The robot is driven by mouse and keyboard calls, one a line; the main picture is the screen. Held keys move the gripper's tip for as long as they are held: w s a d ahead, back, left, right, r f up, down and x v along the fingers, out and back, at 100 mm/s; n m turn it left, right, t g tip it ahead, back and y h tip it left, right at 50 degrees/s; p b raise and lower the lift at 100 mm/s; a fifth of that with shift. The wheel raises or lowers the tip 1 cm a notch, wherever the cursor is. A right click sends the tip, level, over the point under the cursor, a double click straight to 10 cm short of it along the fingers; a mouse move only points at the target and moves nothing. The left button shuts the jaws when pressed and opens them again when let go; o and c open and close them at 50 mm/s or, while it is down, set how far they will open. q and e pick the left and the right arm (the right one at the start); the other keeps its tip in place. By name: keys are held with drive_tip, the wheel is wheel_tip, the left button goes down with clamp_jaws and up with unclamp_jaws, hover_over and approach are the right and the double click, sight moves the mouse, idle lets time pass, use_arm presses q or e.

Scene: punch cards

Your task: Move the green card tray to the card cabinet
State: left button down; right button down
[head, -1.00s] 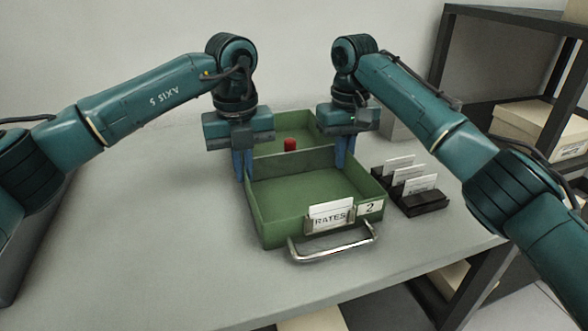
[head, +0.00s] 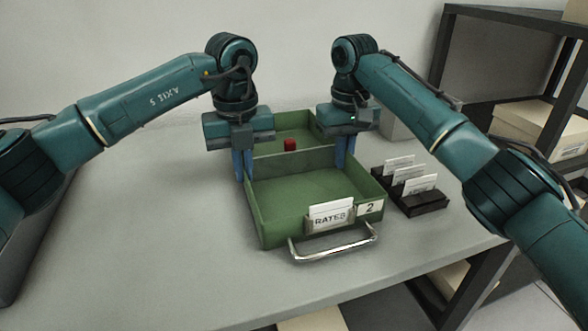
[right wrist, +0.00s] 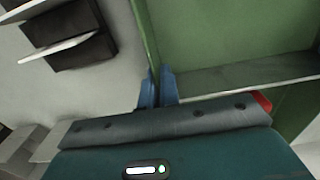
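The green card tray (head: 300,190) stands on the grey table, with a cross divider, a front handle, a "RATES" card and a "2" label. My left gripper (head: 243,178) has its fingers close together around the tray's left wall. My right gripper (head: 345,165) is at the right wall near the divider. In the right wrist view its fingers (right wrist: 158,90) are close together with the green wall (right wrist: 146,35) between them. Both appear shut on the tray. I cannot tell for certain which thing is the card cabinet.
A red knob (head: 290,144) shows behind the divider. A black rack (head: 424,205) with several white cards stands close to the tray's right. A dark shelf unit (head: 480,12) with boxes (head: 535,128) is at the right. The table left and front of the tray is clear.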

use_arm(q)
drive_tip(key=shift+r, duration=0.2)
use_arm(e)
drive_tip(key=shift+w+r, duration=0.1)
drive_tip(key=shift+r, duration=0.1)
